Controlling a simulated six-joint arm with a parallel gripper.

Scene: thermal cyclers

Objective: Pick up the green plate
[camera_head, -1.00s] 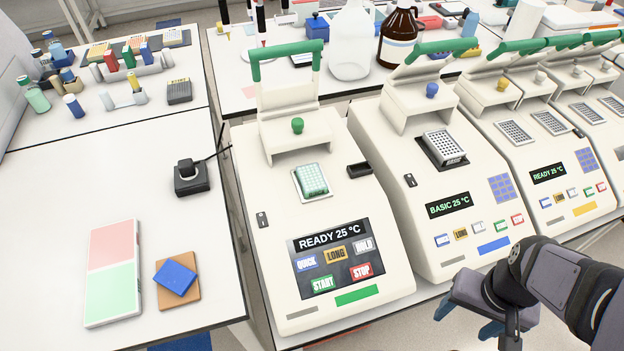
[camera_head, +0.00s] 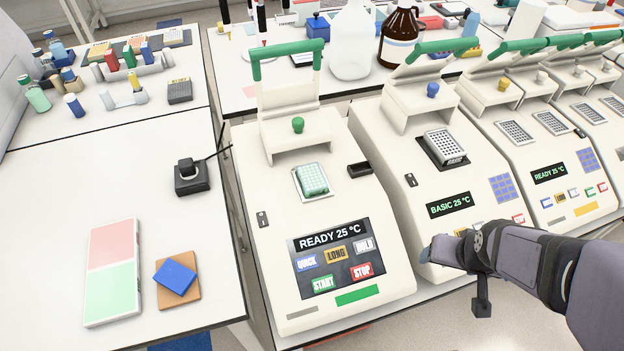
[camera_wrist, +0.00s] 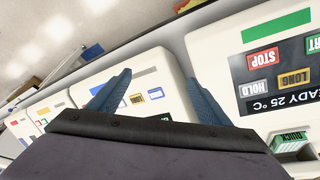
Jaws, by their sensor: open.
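The green plate (camera_head: 313,179) sits in the block of the nearest thermal cycler (camera_head: 340,225), whose lid with a green handle is raised. My gripper (camera_head: 432,250) is in front of the second cycler, to the right of and below the plate, and apart from it. In the wrist view my gripper (camera_wrist: 158,98) shows two blue fingers spread apart with nothing between them. The wrist view also shows the nearest cycler's buttons (camera_wrist: 275,75) upside down at the right.
A second cycler (camera_head: 470,215) reading BASIC 25 °C stands to the right, with more open cyclers beyond. A pink and green pad (camera_head: 112,272) and a blue block (camera_head: 175,277) lie on the left bench. A brown bottle (camera_head: 398,38) and white jug (camera_head: 351,45) stand behind.

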